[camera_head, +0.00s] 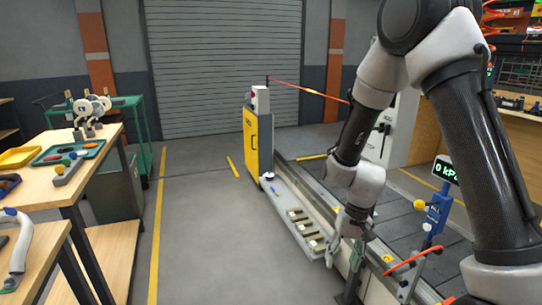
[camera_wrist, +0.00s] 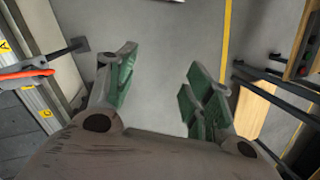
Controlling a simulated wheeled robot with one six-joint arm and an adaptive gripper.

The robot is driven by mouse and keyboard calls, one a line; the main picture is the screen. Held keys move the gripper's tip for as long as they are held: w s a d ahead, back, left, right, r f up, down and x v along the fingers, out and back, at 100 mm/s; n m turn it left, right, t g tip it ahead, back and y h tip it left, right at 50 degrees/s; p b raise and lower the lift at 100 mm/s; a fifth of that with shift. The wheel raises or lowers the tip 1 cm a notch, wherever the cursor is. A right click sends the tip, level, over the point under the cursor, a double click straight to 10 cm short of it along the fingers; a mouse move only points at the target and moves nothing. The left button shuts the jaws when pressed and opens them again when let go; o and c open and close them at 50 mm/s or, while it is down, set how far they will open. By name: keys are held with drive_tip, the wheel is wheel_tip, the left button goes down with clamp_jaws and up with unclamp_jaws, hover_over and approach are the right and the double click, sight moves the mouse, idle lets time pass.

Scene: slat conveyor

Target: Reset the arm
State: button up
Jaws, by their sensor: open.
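My arm reaches down from the upper right in the head view. My gripper (camera_head: 346,235) hangs beside the conveyor's near edge, above the right end of a side ledge. In the wrist view my gripper (camera_wrist: 158,95) is open, its two green-padded fingers wide apart. Nothing is between the fingers; grey floor shows through the gap. The slat conveyor (camera_head: 312,181) runs beneath and behind the arm, and its edge also shows at the left of the wrist view (camera_wrist: 38,108).
A ledge (camera_head: 281,188) with several small blocks runs along the conveyor. A yellow cabinet (camera_head: 258,142) stands at its far end. A blue post with a gauge (camera_head: 440,205) and an orange lever (camera_head: 412,260) stand right of my gripper. Workbenches (camera_head: 62,193) are at left; the floor aisle (camera_head: 205,215) is clear.

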drive_tip(key=s+d+r+t, duration=0.2)
drive_tip(key=s+d+r, duration=0.3)
drive_tip(key=r, duration=0.5)
drive_tip(key=s+d+r+t+h, duration=0.1)
drive_tip(key=s+d+r, duration=0.4)
drive_tip(key=r, duration=0.5)
drive_tip(key=s+d+r+t+h, duration=0.1)
drive_tip(key=s+d+r+t, duration=0.2)
drive_tip(key=s+d+r, duration=0.3)
wheel_tip(320, 180, up, 4)
drive_tip(key=shift+d+f+n, duration=0.1)
drive_tip(key=shift+d+n, duration=0.2)
drive_tip(key=shift+n, duration=0.1)
